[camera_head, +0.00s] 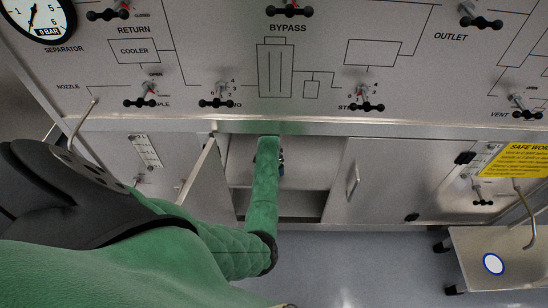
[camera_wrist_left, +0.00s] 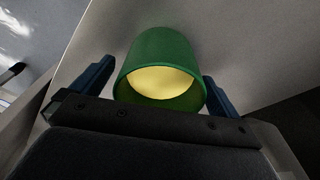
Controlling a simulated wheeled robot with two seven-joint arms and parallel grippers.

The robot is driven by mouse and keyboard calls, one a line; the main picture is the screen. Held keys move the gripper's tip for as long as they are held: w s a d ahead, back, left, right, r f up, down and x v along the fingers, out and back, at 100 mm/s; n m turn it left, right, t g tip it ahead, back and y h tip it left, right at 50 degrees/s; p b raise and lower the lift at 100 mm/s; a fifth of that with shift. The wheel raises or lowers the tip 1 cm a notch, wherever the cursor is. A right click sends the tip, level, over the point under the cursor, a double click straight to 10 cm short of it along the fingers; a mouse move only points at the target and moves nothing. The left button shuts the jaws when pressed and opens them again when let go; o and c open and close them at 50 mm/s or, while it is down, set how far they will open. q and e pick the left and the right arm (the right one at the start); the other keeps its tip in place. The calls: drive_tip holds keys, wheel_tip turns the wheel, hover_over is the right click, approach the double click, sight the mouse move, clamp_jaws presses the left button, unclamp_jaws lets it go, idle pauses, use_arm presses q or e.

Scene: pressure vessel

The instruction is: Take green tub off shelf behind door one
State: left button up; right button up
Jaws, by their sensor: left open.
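The green tub (camera_wrist_left: 165,57) is in the left wrist view, with its round open mouth toward the camera and a pale yellow inside. My left gripper (camera_wrist_left: 158,76) is open, with one blue finger on each side of the tub. Whether either finger touches it, I cannot tell. In the head view my green left arm reaches into an open cabinet bay, and a small dark blue part of the left gripper (camera_head: 281,163) shows beside it. The tub is not visible there. The shelf (camera_head: 305,180) shows inside the bay. My right gripper is not in view.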

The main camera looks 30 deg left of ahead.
use_arm(q)
drive_tip(key=shift+f, duration=0.55)
drive_tip(key=c, duration=1.6)
drive_tip(key=shift+r, duration=0.1)
